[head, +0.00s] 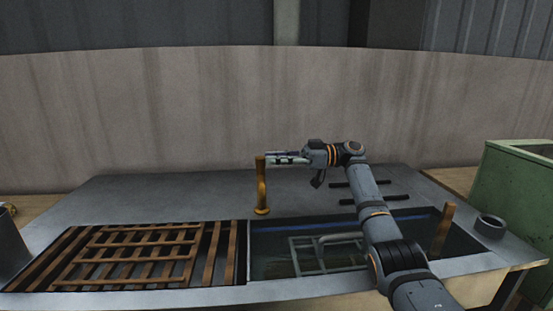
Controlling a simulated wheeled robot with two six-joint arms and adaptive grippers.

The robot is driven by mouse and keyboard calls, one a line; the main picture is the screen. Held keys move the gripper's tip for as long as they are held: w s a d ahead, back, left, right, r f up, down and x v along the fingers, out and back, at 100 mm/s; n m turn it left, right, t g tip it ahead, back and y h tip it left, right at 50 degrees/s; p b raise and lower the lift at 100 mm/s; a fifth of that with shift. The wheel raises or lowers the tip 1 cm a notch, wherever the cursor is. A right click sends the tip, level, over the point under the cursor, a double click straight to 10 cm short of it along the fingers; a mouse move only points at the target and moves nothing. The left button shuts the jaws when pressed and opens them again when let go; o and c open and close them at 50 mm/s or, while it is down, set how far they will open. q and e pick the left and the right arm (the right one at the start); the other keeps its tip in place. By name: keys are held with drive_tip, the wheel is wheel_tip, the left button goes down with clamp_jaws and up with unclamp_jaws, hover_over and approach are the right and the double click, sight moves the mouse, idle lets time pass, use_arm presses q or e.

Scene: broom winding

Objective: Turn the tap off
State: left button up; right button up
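The tap (261,188) is a brass-coloured upright post on a round base, standing on the metal counter behind the sink basin. My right gripper (272,158) reaches in from the right, pointing left, with its fingertips at the top of the tap. The fingers look close together, but I cannot tell whether they touch the tap or are shut on it. The tap's handle and spout cannot be made out behind the gripper. My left gripper is not in view.
The sink basin (275,243) looks wet and holds a metal rack (312,256). Brown slats (125,262) lie to its left. A brown upright piece (443,230) and a grey cup (490,226) stand right. A green bin (515,190) is at far right. The rear left counter is clear.

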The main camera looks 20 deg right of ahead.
drive_tip(key=o, duration=0.4)
drive_tip(key=shift+c, duration=0.2)
drive_tip(key=v, duration=0.7)
drive_tip(key=shift+d, duration=0.25)
drive_tip(key=shift+s, duration=0.1)
